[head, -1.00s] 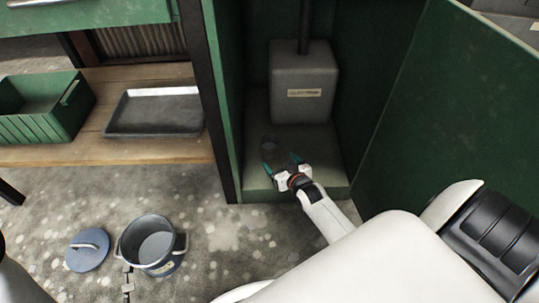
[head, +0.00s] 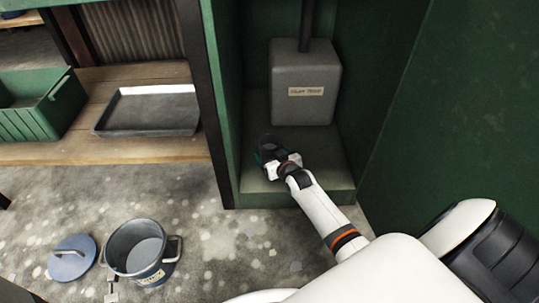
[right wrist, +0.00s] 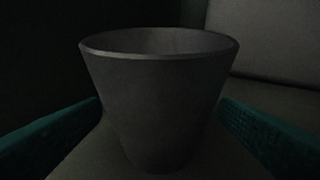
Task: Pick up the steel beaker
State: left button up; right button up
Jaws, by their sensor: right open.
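The steel beaker (right wrist: 155,100) stands upright in the right wrist view, a dark grey tapered cup with a wide open rim. In the head view the beaker (head: 267,142) is small and dark on the ledge inside the green booth, partly hidden by my gripper. My right gripper (head: 272,160) is open at the beaker. In the right wrist view its teal fingers show on either side of the beaker's lower part, and a gap seems to show on both sides. My left gripper is not in view.
A grey labelled box (head: 305,85) with a pole stands behind the beaker. Green booth walls (head: 400,90) flank the ledge. At left are a grey tray (head: 150,112) and green crate (head: 38,105) on a wooden shelf. A pot (head: 140,250) and blue lid (head: 72,258) lie on the floor.

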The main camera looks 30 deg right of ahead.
jog(key=shift+r, duration=0.1)
jog(key=c, duration=1.2)
